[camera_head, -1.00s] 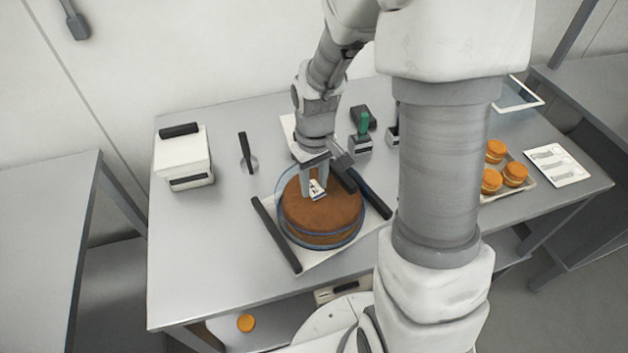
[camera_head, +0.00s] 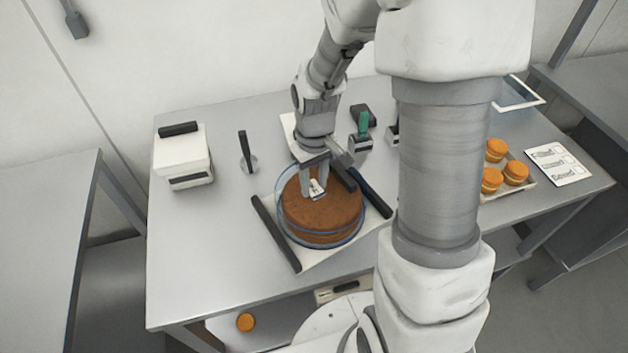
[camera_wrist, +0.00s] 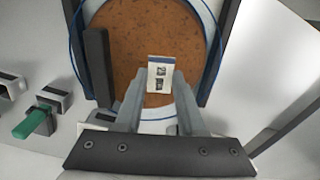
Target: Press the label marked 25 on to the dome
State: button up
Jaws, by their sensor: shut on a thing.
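A brown round cake (camera_head: 320,212) stands under a clear dome (camera_head: 284,222) with a blue rim, on a white board with dark side bars. The cake also fills the upper middle of the wrist view (camera_wrist: 125,45). My gripper (camera_head: 313,190) is at the upper left part of the dome, pointing down. Its fingers are shut on a small white label (camera_wrist: 161,74) with dark print; the digits are too small to read surely. The label also shows pale between the fingertips in the head view (camera_head: 317,188). I cannot tell whether the label touches the dome.
A green-handled tool (camera_head: 362,135) stands behind the board. A white box with dark handles (camera_head: 183,155) is at the left and a dark upright handle (camera_head: 245,150) is near it. A tray of filled rounds (camera_head: 492,180) and a printed white card (camera_head: 556,165) lie at the right. The table's left front is clear.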

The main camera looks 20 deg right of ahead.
jog(key=shift+f, duration=0.1)
jog(key=o, duration=1.3)
jog(key=shift+r+p, duration=2.7)
jog(key=shift+r, duration=0.85)
